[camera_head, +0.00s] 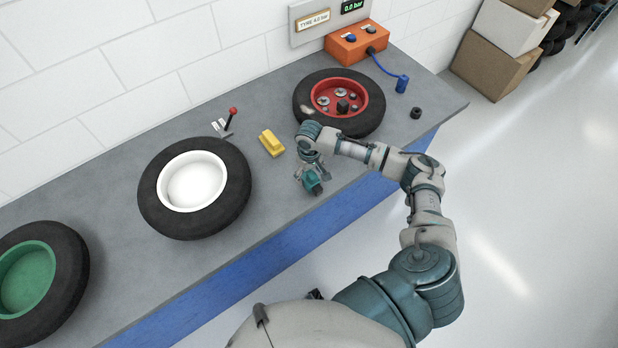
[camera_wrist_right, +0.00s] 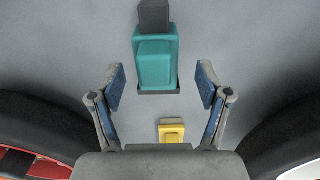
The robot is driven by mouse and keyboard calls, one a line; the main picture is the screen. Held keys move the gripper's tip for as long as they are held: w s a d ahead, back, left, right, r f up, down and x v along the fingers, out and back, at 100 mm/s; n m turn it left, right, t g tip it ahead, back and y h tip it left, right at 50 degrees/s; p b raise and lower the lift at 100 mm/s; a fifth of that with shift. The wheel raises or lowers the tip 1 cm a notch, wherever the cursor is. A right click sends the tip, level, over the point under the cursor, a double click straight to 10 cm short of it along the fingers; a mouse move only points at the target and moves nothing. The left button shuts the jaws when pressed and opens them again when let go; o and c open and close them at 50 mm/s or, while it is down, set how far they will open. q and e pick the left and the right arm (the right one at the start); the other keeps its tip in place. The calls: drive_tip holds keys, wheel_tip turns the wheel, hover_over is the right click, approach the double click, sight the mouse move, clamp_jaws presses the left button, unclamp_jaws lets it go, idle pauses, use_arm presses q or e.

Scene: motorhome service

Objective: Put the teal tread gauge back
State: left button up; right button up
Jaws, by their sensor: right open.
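The teal tread gauge (camera_head: 313,186) is on the grey workbench near its blue front edge, partly hidden by my right gripper (camera_head: 312,174). In the right wrist view the gauge (camera_wrist_right: 155,65) is a teal block with a dark grey end piece. There my right gripper (camera_wrist_right: 160,88) is open and empty. Its two fingers are spread apart, and the gauge lies in line with the gap, around and just beyond the fingertips. I see no finger touching it. My left gripper is not in view.
A yellow block (camera_head: 271,143) sits behind the gauge. A white-rimmed tyre (camera_head: 151,205) lies left, a red-rimmed tyre (camera_head: 371,125) behind right, and a green-rimmed tyre (camera_head: 73,270) far left. A red-knobbed lever (camera_head: 229,121), orange box (camera_head: 357,44), blue cylinder (camera_head: 402,84) and black cap (camera_head: 416,112) also stand there.

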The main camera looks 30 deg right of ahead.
drive_tip(key=r, duration=0.7)
drive_tip(key=shift+d+r, duration=0.25)
drive_tip(key=shift+r, duration=0.1)
drive_tip(key=shift+a+r, duration=0.15)
drive_tip(key=shift+r, duration=0.15)
